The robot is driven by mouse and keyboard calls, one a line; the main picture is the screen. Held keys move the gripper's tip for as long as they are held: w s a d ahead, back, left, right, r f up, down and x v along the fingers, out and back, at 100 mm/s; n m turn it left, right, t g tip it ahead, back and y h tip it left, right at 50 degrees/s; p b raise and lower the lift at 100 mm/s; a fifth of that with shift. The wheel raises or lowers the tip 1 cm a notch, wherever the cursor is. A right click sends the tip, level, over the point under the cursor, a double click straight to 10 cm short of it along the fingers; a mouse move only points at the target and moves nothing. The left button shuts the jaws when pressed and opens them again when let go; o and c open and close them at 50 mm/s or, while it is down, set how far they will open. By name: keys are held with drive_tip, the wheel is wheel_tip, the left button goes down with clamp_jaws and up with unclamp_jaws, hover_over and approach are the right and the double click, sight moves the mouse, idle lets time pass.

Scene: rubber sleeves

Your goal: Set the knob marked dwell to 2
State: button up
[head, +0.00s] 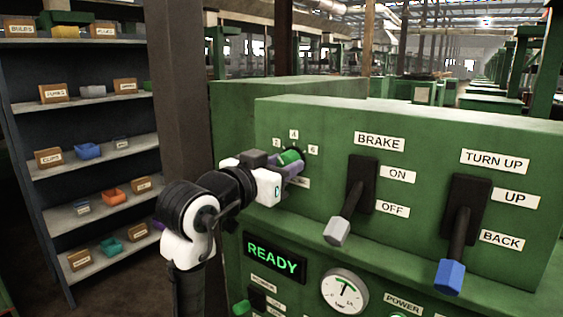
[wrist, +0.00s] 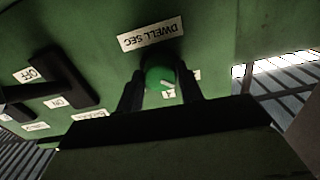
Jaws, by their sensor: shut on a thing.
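The dwell knob is a round green knob (head: 291,156) on the upper left of the green machine's front, with small number labels 2 (head: 276,142), 4 (head: 294,134) and 6 (head: 313,149) around it. In the wrist view the green knob (wrist: 158,76) sits below the upside-down DWELL SEC label (wrist: 151,34). A pale mark shows on the knob's face near the 4 label (wrist: 169,94); its exact setting is hard to tell. My gripper (wrist: 160,88) is shut on the knob, one dark finger on each side. The 6 label is hidden in the wrist view.
Right of the knob are the BRAKE lever (head: 347,210) with a grey tip and the TURN UP lever (head: 456,240) with a blue tip, both pointing down. A lit READY display (head: 274,258) and a gauge (head: 344,291) are below. Shelves (head: 85,105) with small bins stand left.

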drive_tip(key=shift+n, duration=0.4)
drive_tip(key=o, duration=1)
drive_tip(key=shift+s, duration=0.1)
drive_tip(key=b+v, duration=0.3)
drive_tip(key=v, duration=1)
drive_tip(key=shift+s+a+b, duration=0.25)
drive_tip(key=shift+b, duration=0.1)
